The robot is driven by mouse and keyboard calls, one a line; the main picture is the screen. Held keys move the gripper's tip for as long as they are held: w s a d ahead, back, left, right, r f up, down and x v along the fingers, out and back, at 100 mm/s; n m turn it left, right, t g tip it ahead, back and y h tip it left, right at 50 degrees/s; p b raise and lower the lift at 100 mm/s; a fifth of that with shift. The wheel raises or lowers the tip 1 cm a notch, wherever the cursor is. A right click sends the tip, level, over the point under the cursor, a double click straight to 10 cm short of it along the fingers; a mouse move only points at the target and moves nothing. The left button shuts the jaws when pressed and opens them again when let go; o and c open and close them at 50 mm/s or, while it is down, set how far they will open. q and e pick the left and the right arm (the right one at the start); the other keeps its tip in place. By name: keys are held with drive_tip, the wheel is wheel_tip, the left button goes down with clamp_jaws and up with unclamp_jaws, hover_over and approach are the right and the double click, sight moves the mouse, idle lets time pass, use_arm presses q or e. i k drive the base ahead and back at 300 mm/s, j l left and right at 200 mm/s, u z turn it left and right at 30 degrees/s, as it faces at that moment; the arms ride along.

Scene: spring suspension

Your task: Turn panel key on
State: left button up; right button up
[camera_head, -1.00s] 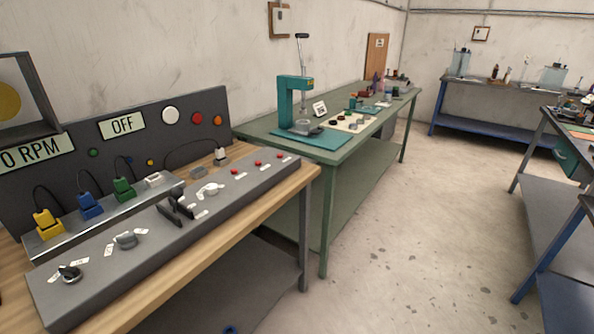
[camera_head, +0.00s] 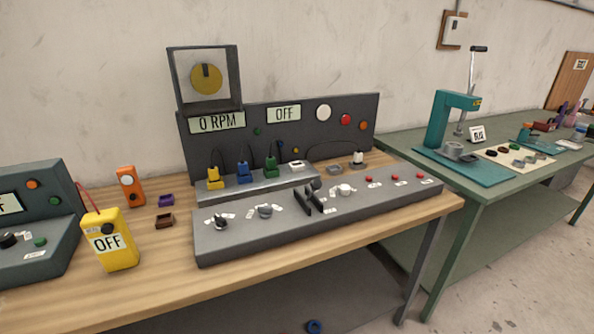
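A dark grey control panel (camera_head: 290,242) lies on the wooden bench, with a row of knobs, a lever and red buttons along its top. A black key-like knob (camera_head: 219,223) sits at the panel's left end, with small white labels beside it; I cannot tell for sure that it is the key. A grey knob (camera_head: 265,211) and a light knob (camera_head: 345,189) stand further right, either side of a black lever (camera_head: 308,201). The upright back panel has displays reading 0 RPM (camera_head: 217,121) and OFF (camera_head: 284,114). Neither of my grippers is in view.
Left on the wooden bench (camera_head: 150,277) are a yellow box reading OFF (camera_head: 112,240), an orange device (camera_head: 130,186), two small trays and another grey console (camera_head: 35,235). A green table (camera_head: 440,200) with a teal press (camera_head: 446,120) stands right. Open floor lies at lower right.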

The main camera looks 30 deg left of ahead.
sight(221, 224)
drive_tip(key=u, duration=1.55)
drive_tip(key=l+z, duration=0.2)
drive_tip(key=k+l, duration=0.05)
